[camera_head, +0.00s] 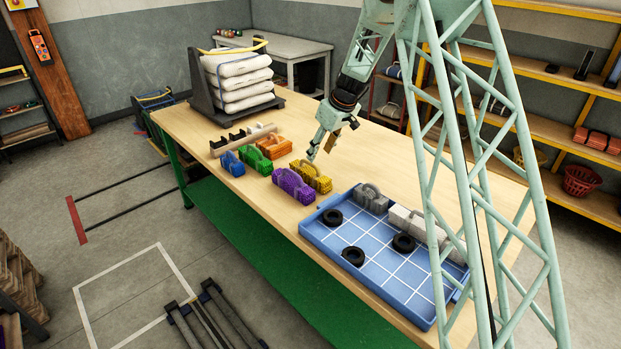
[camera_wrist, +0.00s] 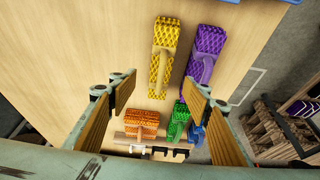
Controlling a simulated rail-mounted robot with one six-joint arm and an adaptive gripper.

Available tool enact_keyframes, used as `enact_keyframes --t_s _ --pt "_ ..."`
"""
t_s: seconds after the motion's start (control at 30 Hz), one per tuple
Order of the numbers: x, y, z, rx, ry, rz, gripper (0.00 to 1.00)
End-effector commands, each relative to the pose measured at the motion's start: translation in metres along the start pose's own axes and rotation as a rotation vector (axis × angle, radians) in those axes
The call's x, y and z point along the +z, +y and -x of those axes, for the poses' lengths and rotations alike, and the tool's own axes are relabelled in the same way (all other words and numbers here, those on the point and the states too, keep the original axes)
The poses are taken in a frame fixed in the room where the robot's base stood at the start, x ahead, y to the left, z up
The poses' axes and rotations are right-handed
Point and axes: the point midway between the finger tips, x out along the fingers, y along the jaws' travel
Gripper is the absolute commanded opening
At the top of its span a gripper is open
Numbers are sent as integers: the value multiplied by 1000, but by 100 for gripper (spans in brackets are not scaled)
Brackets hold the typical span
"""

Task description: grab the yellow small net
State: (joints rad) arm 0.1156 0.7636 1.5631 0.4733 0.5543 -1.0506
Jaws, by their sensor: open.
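The yellow small net (camera_head: 312,177) is a folded mesh bundle with a loop handle, lying on the wooden table beside the purple net (camera_head: 293,186). My gripper (camera_head: 325,146) is above the table, just behind and above the yellow net, with its fingers pointing down. In the wrist view the yellow net (camera_wrist: 164,50) lies beyond my gripper (camera_wrist: 157,101), roughly in line with the gap between the two fingers. The fingers are wide apart with nothing between them at their height.
Orange (camera_head: 274,147), green (camera_head: 257,160) and blue (camera_head: 232,163) nets lie near a notched rack (camera_head: 243,139). A blue gridded tray (camera_head: 323,238) with black rings and grey and white nets is at right. Stacked white bundles (camera_head: 240,80) stand at the back. Bare tabletop separates several of these.

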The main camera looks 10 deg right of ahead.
Motion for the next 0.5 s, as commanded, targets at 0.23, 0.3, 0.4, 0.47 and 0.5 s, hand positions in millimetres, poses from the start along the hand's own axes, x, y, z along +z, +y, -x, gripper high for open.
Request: enact_keyframes --t_s 0.23,0.3,0.4,0.47,0.5 --pt "0 1 -2 0 1 1 45" --pt "0 1 -2 0 1 1 45" --pt "0 1 -2 0 1 1 45" --pt "0 1 -4 0 1 1 45" --pt "0 1 -5 0 0 1 45"
